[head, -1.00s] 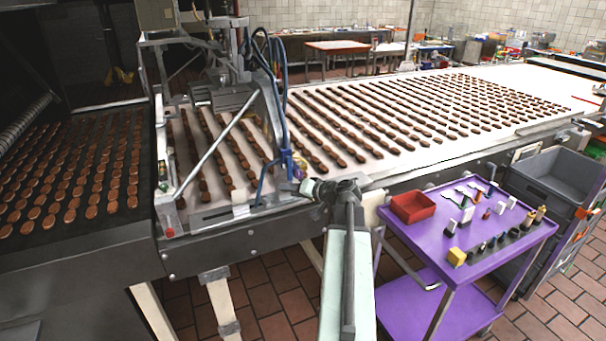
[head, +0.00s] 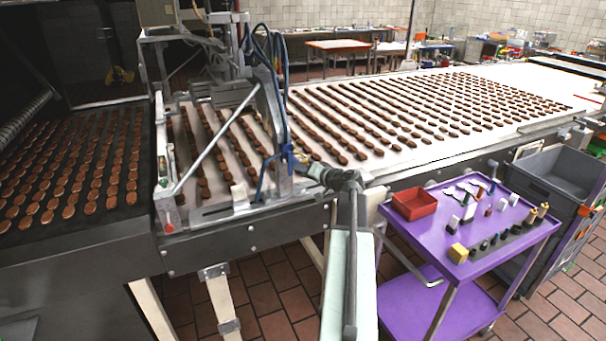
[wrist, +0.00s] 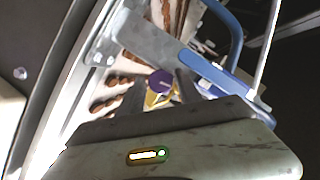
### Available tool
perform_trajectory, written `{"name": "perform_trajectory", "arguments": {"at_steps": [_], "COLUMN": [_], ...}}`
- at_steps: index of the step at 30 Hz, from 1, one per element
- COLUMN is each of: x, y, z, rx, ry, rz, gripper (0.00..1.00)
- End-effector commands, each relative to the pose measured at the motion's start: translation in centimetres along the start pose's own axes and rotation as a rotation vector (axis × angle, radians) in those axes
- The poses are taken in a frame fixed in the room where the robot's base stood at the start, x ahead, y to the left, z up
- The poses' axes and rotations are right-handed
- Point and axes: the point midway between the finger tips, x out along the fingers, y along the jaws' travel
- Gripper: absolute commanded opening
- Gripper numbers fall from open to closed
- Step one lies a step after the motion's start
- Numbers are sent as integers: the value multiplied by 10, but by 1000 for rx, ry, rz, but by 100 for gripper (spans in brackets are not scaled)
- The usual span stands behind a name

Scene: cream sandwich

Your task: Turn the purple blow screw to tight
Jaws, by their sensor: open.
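The purple screw (wrist: 160,82) shows in the wrist view as a round purple head on a yellowish mount. It lies ahead of my gripper, in the gap between the two dark fingers. My gripper (head: 307,168) is open, and I see no finger clearly touching the screw. In the head view my gripper is at the near edge of the conveyor, beside the metal frame with blue hoses. The screw is not visible there.
A slanted metal frame with blue hoses (head: 285,120) stands close to the left of my gripper. The conveyor (head: 450,128) carries rows of chocolate-coloured pieces. A purple cart (head: 425,235) with a red tray (head: 414,204) and small tools stands at the right.

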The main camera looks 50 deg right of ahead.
Motion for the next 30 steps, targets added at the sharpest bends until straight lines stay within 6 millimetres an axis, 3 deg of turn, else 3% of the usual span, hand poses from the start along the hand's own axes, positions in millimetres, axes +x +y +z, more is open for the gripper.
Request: {"name": "perform_trajectory", "arguments": {"at_steps": [4,8,9,20,30], "x": [-1,-1,-1,-1,0], "y": [0,0,0,3,7], "z": [0,0,0,0,2], "rx": [0,0,0,53,284], "ry": [0,0,0,2,2], "rz": [1,1,1,-21,-116], "gripper": [41,5,0,0,0]}}
